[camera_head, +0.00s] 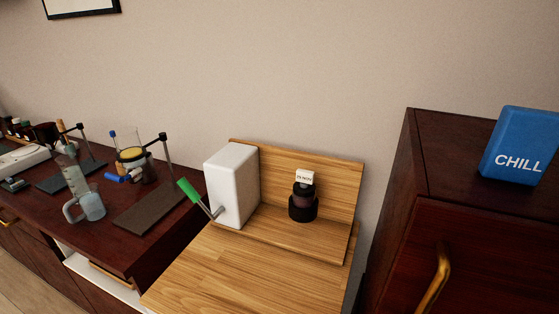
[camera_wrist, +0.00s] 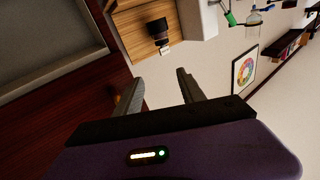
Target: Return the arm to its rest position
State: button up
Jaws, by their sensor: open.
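My gripper (camera_wrist: 160,92) shows in the wrist view with its two dark fingers spread apart and nothing between them. It is not seen in the head view. Beyond the fingers, in the wrist view, are a wooden stand and a dark bottle (camera_wrist: 158,30) with a white top. In the head view the same dark bottle (camera_head: 303,203) stands upright on the wooden stand (camera_head: 325,247), beside a white box (camera_head: 232,185) with a green-handled lever (camera_head: 190,190). My gripper is apart from all of these.
A dark cabinet (camera_head: 465,225) with a brass handle (camera_head: 436,280) stands at the right, with a blue CHILL block (camera_head: 520,146) on top. A dark bench (camera_head: 150,245) at the left holds a glass jug (camera_head: 88,203), clamp stands and other glassware.

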jog(key=s+d+g+h, duration=0.1)
jog(key=s+d+g, duration=0.1)
jog(key=s, duration=0.9)
jog(key=s+d+f+g+h, duration=0.1)
jog(key=s+d, duration=0.3)
jog(key=s, duration=0.6)
jog(key=shift+s+d+f+m+g, duration=0.3)
jog(key=shift+s+g, duration=0.1)
jog(key=shift+g, duration=0.1)
